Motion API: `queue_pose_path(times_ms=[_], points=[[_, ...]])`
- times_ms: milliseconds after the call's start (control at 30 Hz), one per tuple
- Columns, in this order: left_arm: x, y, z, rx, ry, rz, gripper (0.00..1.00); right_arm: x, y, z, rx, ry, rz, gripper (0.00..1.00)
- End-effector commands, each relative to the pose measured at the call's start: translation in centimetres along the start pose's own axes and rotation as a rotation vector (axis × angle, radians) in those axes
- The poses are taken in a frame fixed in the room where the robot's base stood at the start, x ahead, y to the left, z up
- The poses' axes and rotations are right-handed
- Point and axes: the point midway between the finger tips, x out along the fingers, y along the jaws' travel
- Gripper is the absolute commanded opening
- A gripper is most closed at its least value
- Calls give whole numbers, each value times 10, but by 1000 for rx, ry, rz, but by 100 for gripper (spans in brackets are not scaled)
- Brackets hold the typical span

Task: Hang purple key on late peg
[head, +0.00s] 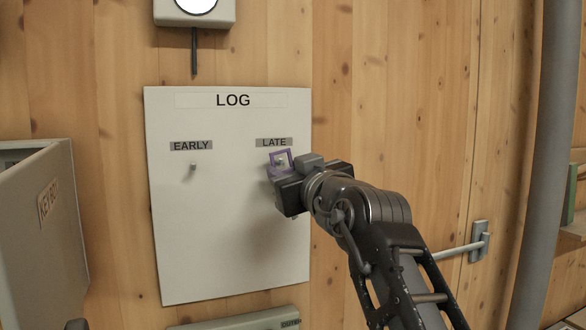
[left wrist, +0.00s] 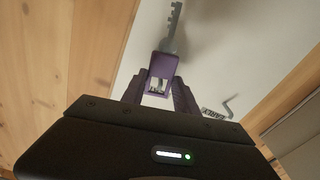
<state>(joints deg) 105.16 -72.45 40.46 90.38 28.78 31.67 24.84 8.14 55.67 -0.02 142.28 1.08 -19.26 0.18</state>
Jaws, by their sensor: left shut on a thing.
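My left gripper (head: 284,172) is shut on the purple key (head: 280,158) at the white log board (head: 225,230), just below the LATE label (head: 274,142). The key's square purple head shows between the fingers. In the left wrist view, the purple head (left wrist: 162,70) sits between the fingers of the left gripper (left wrist: 158,92), and its grey toothed shaft (left wrist: 172,25) points away. A small pale bit shows inside the head's opening, where the late peg would be; I cannot tell whether the peg passes through. The early peg (head: 193,167) is bare. My right gripper is out of view.
An open grey key box (head: 45,225) stands at the left of the board. A grey device (head: 195,12) is above it, and another grey box (head: 240,320) is below. A grey pipe (head: 555,130) and a handle (head: 478,241) are at the right.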

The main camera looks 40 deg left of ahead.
Motion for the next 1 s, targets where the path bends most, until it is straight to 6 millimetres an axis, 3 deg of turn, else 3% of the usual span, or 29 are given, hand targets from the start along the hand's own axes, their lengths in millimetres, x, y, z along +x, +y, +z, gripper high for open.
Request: queue_pose_path(times_ms=[300,1000], points=[[13,-2,10,-1,0,1,0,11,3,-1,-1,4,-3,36],[14,-2,9,-1,0,0,0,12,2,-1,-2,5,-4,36]])
